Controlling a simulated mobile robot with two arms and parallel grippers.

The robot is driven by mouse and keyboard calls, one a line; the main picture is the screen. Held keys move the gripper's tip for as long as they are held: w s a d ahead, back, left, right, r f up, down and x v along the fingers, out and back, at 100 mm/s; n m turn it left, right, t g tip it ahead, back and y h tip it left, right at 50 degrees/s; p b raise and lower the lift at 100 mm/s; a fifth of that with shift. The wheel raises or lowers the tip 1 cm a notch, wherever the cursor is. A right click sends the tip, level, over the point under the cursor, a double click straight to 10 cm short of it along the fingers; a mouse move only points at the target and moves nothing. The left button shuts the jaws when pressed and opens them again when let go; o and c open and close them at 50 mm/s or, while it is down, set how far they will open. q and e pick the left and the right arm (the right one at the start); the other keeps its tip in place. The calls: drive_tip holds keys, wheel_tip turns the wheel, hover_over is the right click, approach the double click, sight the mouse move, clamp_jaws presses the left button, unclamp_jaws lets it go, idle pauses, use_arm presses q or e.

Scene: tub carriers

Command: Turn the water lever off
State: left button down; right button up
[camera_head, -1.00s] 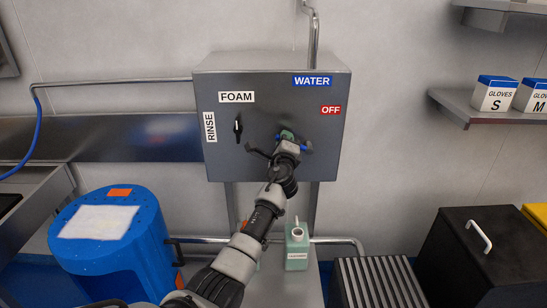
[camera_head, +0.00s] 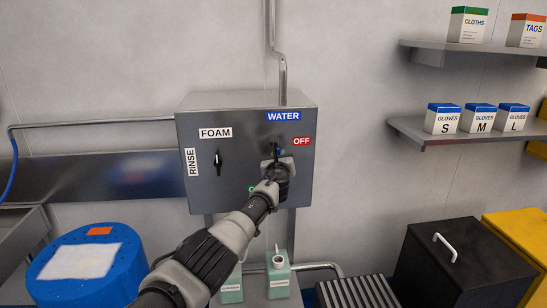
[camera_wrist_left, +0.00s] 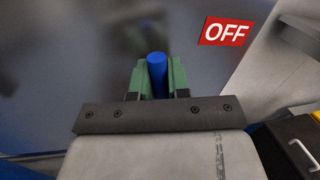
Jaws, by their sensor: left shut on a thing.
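The grey control box (camera_head: 237,180) on the wall carries a blue WATER label (camera_head: 283,116) and a red OFF label (camera_head: 302,141). My left gripper (camera_head: 278,152) is at the box face, below WATER and left of and below OFF. In the left wrist view its green finger pads are shut on the blue water lever (camera_wrist_left: 157,75), whose rounded end shows between them. The OFF label (camera_wrist_left: 225,31) is to the upper right there. In the head view my gripper hides most of the lever, so I cannot tell its exact angle.
A black selector (camera_head: 217,162) sits left on the box, near the FOAM (camera_head: 215,133) and RINSE (camera_head: 192,162) labels. Below are a blue drum (camera_head: 115,262), bottles (camera_head: 279,278) and a black bin (camera_head: 465,265). Shelves (camera_head: 440,135) with boxes are at right.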

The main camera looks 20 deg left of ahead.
use_arm(q)
drive_tip(key=shift+w+d+m+p, duration=0.4)
drive_tip(key=shift+d+m+p, duration=0.25)
drive_tip(key=shift+m, duration=0.55)
drive_tip(key=shift+d+f, duration=0.1)
use_arm(e)
drive_tip(key=shift+w+d+r, duration=0.2)
drive_tip(key=shift+d+r, duration=0.1)
drive_tip(key=shift+r, duration=0.45)
use_arm(q)
drive_tip(key=shift+f+h, duration=0.1)
drive_tip(key=shift+h, duration=0.2)
drive_tip(key=c, duration=1.1)
unclamp_jaws()
drive_tip(key=shift+w, duration=0.1)
use_arm(e)
drive_tip(key=shift+d, duration=0.15)
use_arm(q)
drive_tip(key=shift+r, duration=0.2)
